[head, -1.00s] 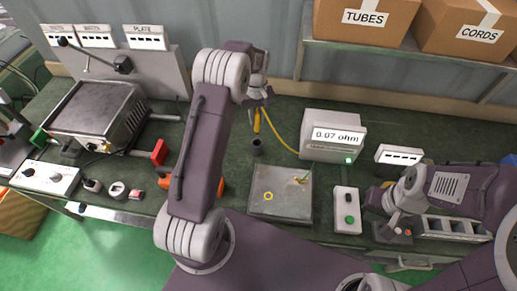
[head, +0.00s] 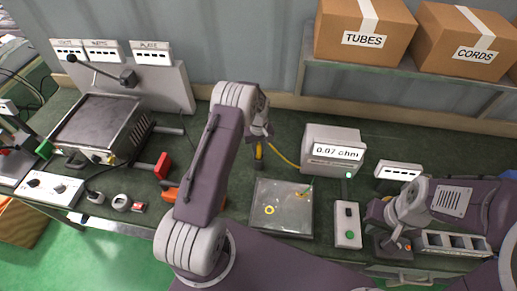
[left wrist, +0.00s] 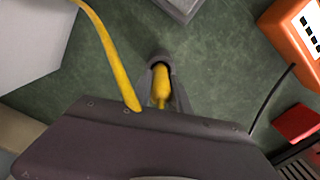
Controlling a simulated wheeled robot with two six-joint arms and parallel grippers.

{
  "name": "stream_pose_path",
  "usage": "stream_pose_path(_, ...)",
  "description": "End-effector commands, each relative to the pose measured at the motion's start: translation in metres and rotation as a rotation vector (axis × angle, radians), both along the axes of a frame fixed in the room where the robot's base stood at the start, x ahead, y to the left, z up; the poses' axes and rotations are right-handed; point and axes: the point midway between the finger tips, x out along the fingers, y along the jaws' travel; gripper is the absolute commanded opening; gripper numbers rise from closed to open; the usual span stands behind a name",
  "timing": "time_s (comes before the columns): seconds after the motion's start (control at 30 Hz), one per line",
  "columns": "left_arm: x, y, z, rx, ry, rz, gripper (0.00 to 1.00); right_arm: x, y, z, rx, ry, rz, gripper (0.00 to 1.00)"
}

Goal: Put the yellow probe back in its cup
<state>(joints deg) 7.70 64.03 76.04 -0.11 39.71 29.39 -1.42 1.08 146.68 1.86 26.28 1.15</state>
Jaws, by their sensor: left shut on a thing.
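The yellow probe (head: 259,151) hangs point down from my left gripper (head: 259,140), which is shut on it. The dark cup (head: 257,165) stands on the green bench directly under it; the probe's lower end is at the cup's mouth. In the left wrist view the probe (left wrist: 160,84) lies between the fingers, in line with the cup's dark rim (left wrist: 160,55). How deep the tip sits is hidden. The yellow lead (head: 285,156) runs to the meter (head: 331,160), reading 0.07 ohm. My right gripper (head: 388,213) is at the right, low over the bench; its fingers are unclear.
A metal plate (head: 283,225) with a yellow ring lies in front of the cup. A switch box (head: 347,236) stands right of it. An orange tool (head: 172,194) lies left, partly behind my left arm. A heater box (head: 105,125) stands far left.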

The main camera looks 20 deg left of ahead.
Motion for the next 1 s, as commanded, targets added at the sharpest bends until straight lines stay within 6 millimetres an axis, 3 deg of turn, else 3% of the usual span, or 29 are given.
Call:
stream_pose_path(0.07, 0.000, 0.000, -0.004, 0.000, 0.000, 0.000, 0.00, 0.000, 0.000, -0.003, 0.000, 0.000, 0.000, 0.00)
stream_pose_path(0.1, 0.000, 0.000, -0.004, 0.000, 0.000, 0.000, 0.25, 0.000, 0.000, -0.004, 0.000, 0.000, 0.000, 0.00)
stream_pose_path(0.17, 0.000, 0.000, -0.003, 0.000, 0.000, 0.000, 0.42, 0.000, 0.000, -0.002, 0.000, 0.000, 0.000, 0.00)
stream_pose_path(0.2, 0.000, 0.000, -0.003, -0.001, 0.001, 0.000, 0.44, 0.000, 0.000, -0.002, 0.000, 0.000, 0.000, 0.00)
stream_pose_path(0.53, 0.000, 0.000, 0.003, 0.000, 0.000, 0.000, 0.44, 0.000, 0.000, 0.003, 0.000, 0.000, 0.000, 0.00)
stream_pose_path(0.6, 0.000, 0.000, 0.007, 0.001, -0.001, 0.000, 0.44, 0.000, 0.000, -0.004, 0.000, 0.000, 0.000, 0.00)
stream_pose_path(1.0, 0.001, 0.000, 0.093, 0.000, -0.004, 0.000, 0.44, 0.000, 0.000, -0.026, 0.000, 0.000, 0.000, 0.00)
